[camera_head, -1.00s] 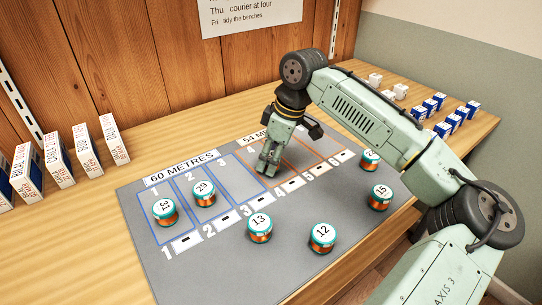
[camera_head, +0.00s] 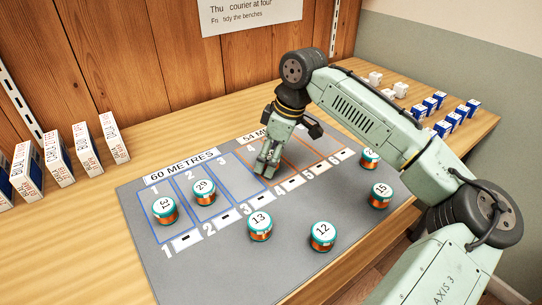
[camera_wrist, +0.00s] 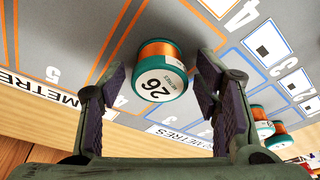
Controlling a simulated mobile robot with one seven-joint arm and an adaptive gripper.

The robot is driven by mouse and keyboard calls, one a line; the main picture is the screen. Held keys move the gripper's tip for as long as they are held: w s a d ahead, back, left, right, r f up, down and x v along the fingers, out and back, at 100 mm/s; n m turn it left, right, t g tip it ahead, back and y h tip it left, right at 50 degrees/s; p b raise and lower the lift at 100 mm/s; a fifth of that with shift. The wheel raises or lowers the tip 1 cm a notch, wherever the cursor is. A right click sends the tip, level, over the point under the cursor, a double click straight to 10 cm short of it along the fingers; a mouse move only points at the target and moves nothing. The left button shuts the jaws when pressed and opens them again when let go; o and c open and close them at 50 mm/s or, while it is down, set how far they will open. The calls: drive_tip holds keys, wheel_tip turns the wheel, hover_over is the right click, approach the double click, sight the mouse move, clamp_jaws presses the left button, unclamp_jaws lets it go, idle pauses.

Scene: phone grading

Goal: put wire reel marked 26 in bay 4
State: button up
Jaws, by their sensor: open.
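The wire reel marked 26 (camera_wrist: 160,70), with copper wire, teal rims and a white label, is between my gripper's fingers in the wrist view. My gripper (camera_wrist: 165,95) is open around it, with gaps on both sides. The reel lies between the orange lines of bay 4 (camera_wrist: 120,100) and appears to sit on the mat. In the head view my gripper (camera_head: 266,170) is low over bay 4 and hides the reel.
On the grey mat (camera_head: 200,270), other reels stand in bay 1 (camera_head: 165,211) and bay 2 (camera_head: 204,192). Reels 13 (camera_head: 260,227), 12 (camera_head: 323,237) and 15 (camera_head: 381,196) stand in front. Bay 3 looks empty. Boxes (camera_head: 58,160) line the left.

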drive_tip(key=v, duration=1.2)
drive_tip(key=shift+b, duration=0.4)
